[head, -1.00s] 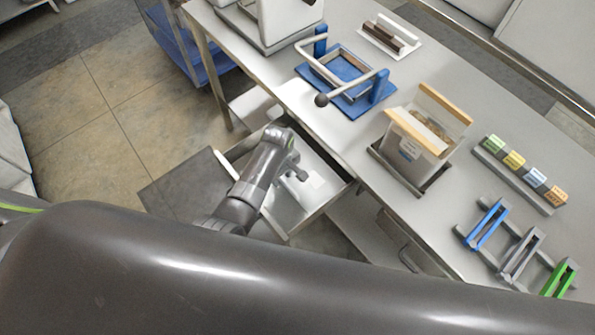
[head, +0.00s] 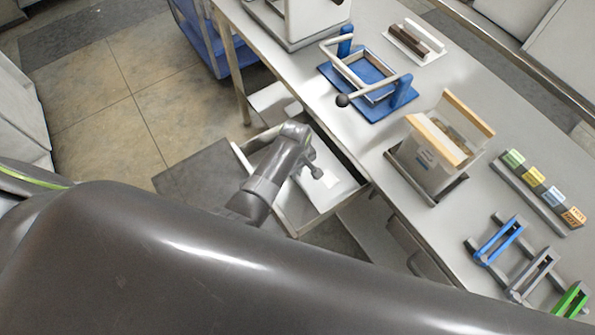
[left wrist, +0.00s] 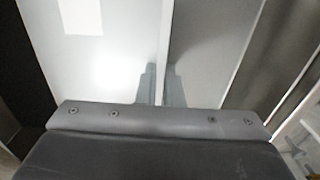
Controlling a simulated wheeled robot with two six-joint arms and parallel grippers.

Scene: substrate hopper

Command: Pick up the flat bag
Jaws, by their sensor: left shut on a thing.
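An open drawer (head: 308,226) sticks out from under the table, pale inside. A whitish square (head: 334,180) lies in it, seemingly the flat bag or a label on it; it also shows at the top of the left wrist view (left wrist: 80,16). My left gripper (head: 302,168) is at the drawer, its tips hard to make out in the head view. In the left wrist view its two fingers (left wrist: 161,88) straddle a thin pale upright edge, seemingly the drawer's wall, and are shut on it. The square is apart from the fingers. My right gripper is not in view.
On the table stand a blue frame with a lever (head: 370,82), an upright bag in a holder (head: 428,170), a block rack (head: 530,188) and coloured clips (head: 498,238). A white machine (head: 305,18) is at the back. Floor at the left is clear.

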